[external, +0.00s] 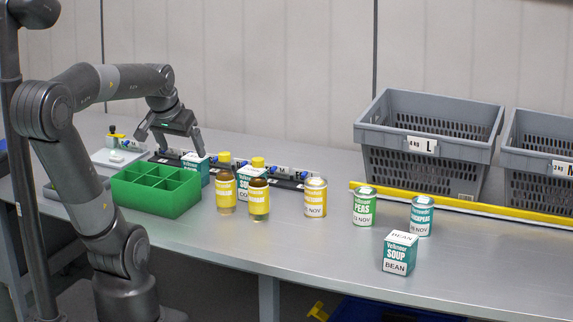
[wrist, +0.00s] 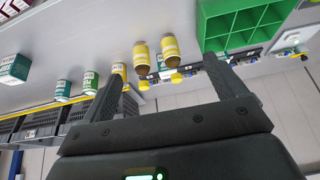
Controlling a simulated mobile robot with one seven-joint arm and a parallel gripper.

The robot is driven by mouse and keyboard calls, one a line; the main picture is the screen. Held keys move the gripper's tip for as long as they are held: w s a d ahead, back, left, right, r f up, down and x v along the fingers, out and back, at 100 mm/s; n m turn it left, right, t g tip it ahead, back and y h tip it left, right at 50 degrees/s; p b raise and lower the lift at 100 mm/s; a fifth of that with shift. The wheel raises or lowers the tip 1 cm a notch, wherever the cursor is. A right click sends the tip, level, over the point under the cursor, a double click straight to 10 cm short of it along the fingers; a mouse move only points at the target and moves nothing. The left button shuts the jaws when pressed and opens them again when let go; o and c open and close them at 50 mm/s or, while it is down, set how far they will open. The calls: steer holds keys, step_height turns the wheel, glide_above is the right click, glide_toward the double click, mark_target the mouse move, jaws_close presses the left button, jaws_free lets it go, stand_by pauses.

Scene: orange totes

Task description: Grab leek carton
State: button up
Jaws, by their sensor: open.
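No carton shows a readable leek label. A teal and white carton (external: 196,165) stands behind the green divided box, its front label hidden. A second teal and white carton (external: 249,181) stands behind two yellow-capped bottles, its label partly covered and starting "CO". A third carton (external: 398,253) near the front edge reads "SOUP BEAN"; it also shows in the wrist view (wrist: 14,69). My gripper (external: 169,142) is open and empty, above and slightly left of the first carton. In the wrist view its two fingers (wrist: 166,88) stand wide apart with nothing held between them.
The green box (external: 155,192) stands left of the two bottles (external: 226,190) (external: 258,199). A yellow jar (external: 316,197), a peas can (external: 364,206) and a teal can (external: 421,215) stand right. Grey crates (external: 428,140) stand behind a yellow rail (external: 480,206). The front centre is clear.

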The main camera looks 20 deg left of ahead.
steer(key=w+a, duration=0.3)
steer(key=w, duration=0.6)
steer(key=g, duration=0.1)
glide_above(193, 159)
steer(key=s, duration=0.2)
step_height(193, 159, down, 13)
steer(key=x, duration=0.4)
steer(key=shift+w, duration=0.1)
steer(key=shift+a+x, duration=0.15)
steer(key=shift+x, duration=1.45)
steer(key=shift+a+x, duration=0.1)
steer(key=shift+x, duration=1.5)
steer(key=shift+w, duration=0.2)
steer(key=shift+c, duration=0.3)
